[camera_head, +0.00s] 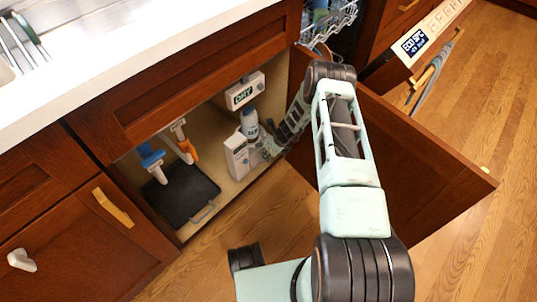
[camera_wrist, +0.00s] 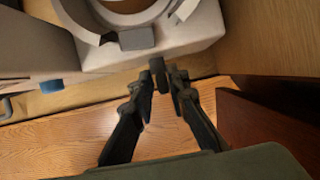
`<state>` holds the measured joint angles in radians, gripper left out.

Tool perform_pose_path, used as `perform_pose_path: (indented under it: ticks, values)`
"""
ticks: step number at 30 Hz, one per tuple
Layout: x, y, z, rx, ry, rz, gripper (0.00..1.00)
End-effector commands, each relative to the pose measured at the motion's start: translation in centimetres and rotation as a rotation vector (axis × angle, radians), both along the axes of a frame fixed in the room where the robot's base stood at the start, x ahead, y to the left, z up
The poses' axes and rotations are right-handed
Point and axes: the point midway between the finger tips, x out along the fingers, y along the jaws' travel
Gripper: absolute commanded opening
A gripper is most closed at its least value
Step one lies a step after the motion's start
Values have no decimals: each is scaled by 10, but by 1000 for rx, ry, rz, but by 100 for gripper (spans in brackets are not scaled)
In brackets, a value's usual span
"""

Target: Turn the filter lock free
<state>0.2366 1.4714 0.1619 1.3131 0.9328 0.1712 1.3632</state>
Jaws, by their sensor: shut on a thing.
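A short dark tab (camera_wrist: 157,64), which looks like the filter lock's lever, sticks out below the ring. My gripper (camera_wrist: 166,80) is shut on this tab, with a fingertip on each side of it. In the head view my gripper (camera_head: 272,145) is inside the open cabinet, beside a white box (camera_head: 237,157) and a pale bottle-like part (camera_head: 249,121). The lock itself is too small to make out there.
The open cabinet door (camera_head: 420,160) stands to the right of my arm. A DRY sign box (camera_head: 244,91) is on the cabinet's back wall.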

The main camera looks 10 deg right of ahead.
Motion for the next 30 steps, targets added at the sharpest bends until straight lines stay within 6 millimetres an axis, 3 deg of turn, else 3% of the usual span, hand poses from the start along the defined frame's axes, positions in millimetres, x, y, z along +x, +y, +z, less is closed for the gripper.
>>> perform_pose_path:
  ticks: [30]
  values:
    - [-4,2,-2,-217,-153,-3,0]
